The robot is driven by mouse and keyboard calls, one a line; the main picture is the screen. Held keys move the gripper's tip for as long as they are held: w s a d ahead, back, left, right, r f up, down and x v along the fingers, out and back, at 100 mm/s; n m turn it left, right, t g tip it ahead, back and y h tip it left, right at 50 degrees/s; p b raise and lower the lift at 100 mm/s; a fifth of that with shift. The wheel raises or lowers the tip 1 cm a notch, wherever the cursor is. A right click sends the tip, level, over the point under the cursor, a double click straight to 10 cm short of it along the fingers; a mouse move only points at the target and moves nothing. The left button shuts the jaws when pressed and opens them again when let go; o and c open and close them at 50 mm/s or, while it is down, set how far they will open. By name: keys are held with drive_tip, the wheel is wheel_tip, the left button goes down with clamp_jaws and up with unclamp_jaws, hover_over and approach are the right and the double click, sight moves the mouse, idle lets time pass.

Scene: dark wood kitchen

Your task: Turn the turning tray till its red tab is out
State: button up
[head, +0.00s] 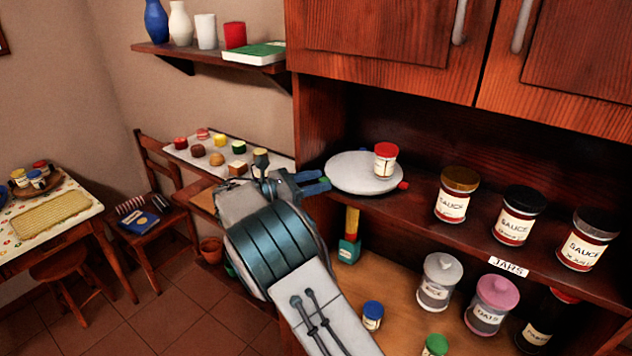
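The turning tray (345,173) is a round white disc on the cupboard shelf, at its left end. Its red tab (404,185) shows at the right side of the rim, pointing right. A jar with a red lid (386,161) stands upright on the tray's right part. My gripper (323,183) is at the tray's left front edge, its blue fingertips pointing right towards the rim. I cannot tell whether they touch it. The fingers look close together, and the gap between them is unclear. No object shows between them.
Several sauce jars (457,194) stand on the shelf right of the tray. Below are canisters (438,281), small jars (373,315) and a green bottle (349,240). A white board with small cakes (216,159) lies behind my gripper. Cupboard doors (385,30) hang above.

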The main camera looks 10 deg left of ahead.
drive_tip(key=shift+a, duration=0.1)
drive_tip(key=b+v, duration=0.3)
drive_tip(key=v, duration=1)
drive_tip(key=shift+s+a, duration=0.2)
drive_tip(key=shift+a, duration=0.1)
